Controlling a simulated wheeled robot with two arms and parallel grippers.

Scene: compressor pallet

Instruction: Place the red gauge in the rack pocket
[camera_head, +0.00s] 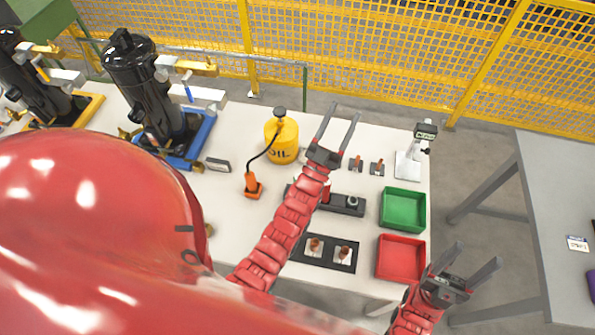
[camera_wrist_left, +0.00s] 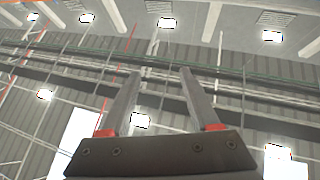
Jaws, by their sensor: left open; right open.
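My left gripper (camera_head: 340,112) is open and empty above the middle of the white workbench, its fingers pointing to the back. In the left wrist view its spread fingers (camera_wrist_left: 161,75) have only the ceiling and wall behind them. My right gripper (camera_head: 477,256) is open and empty past the bench's right end. A dark rack-like strip (camera_head: 343,206) lies under my left forearm, which hides part of it. A small red piece (camera_head: 326,191) shows on it beside the forearm, with a grey round piece (camera_head: 353,201) to its right. I cannot tell whether the red piece is the gauge.
A black tray (camera_head: 328,264) with two copper-coloured fittings lies nearer. Green bin (camera_head: 404,210) and red bin (camera_head: 401,258) stand at the right. A yellow oil can (camera_head: 281,142), two small fittings (camera_head: 366,165) and a display stand (camera_head: 407,166) are at the back. Black compressors stand left.

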